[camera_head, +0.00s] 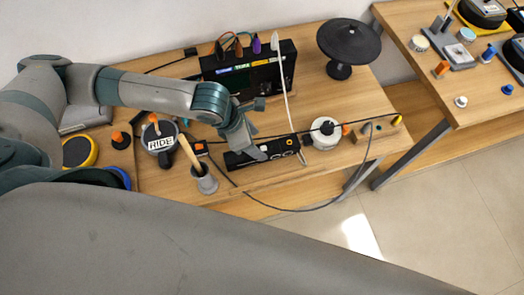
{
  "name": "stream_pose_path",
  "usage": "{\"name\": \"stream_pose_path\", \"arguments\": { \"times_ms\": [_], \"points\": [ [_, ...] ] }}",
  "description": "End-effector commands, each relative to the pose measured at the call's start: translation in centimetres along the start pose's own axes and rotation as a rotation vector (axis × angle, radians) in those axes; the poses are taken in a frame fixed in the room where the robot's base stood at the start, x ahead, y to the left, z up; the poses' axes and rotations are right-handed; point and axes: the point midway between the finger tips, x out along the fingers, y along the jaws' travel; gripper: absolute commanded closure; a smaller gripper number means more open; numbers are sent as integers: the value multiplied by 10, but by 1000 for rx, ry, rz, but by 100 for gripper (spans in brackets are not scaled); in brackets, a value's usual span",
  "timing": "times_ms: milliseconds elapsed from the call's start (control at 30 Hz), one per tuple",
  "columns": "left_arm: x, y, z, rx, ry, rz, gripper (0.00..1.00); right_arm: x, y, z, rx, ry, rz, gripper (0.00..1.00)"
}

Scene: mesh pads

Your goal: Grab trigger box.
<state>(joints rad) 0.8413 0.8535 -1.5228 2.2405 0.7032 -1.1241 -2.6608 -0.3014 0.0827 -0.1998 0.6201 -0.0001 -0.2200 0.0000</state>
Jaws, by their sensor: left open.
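A low black box (279,147) with white lettering lies near the front edge of the wooden table; it looks like the trigger box. My left gripper (256,147) is open, with its fingers at the left and middle part of this box and covering some of it. I cannot tell whether the fingers touch it. A larger black unit (240,77) with a lit display and coloured plugs stands behind. My right gripper is not in view.
A black cymbal-like pad (349,41) stands at the back right. A white round pot (325,134) sits right of the box. A grey cup with a stick (204,181) and a round "RIDE" pad (160,138) are left. Cables cross the table (370,98).

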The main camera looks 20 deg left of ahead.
Motion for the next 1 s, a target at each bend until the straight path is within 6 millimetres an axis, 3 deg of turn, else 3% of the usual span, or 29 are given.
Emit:
{"name": "stream_pose_path", "arguments": {
  "times_ms": [500,1000],
  "points": [
    [46,-5,-2,0,1,-1,42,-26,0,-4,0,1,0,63],
    [50,-5,-2,0,0,0,42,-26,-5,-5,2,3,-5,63]
  ]
}}
